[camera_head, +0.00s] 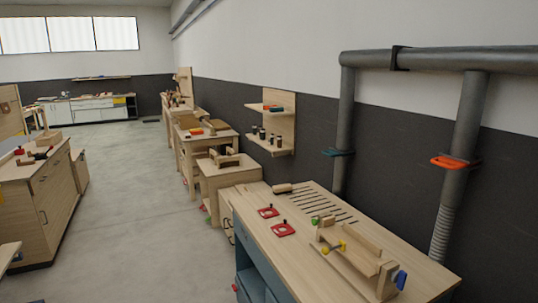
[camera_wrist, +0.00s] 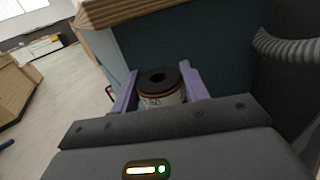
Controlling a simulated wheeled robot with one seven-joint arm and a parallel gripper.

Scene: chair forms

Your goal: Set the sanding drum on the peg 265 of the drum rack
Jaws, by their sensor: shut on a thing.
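My gripper (camera_wrist: 159,88) shows in the wrist view, its two purple fingers shut on the sanding drum (camera_wrist: 171,98). The drum is a short cylinder with a black top, a centre hole and a brown rim; its pale label is partly hidden and hard to read. It is held upright in front of a dark blue-grey cabinet face. In the head view, a wooden wall rack (camera_head: 283,108) has shelves with several small dark cylinders on the lower one; it may be the drum rack. No peg number, 265 included, can be read. The gripper is not in the head view.
A workbench (camera_head: 345,222) with slots, red plates and a wooden jig stands at the front right. Grey ducts (camera_head: 455,160) rise behind it. More benches line the right wall, and a wooden cabinet (camera_head: 40,205) stands left. The floor (camera_head: 140,220) between is clear.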

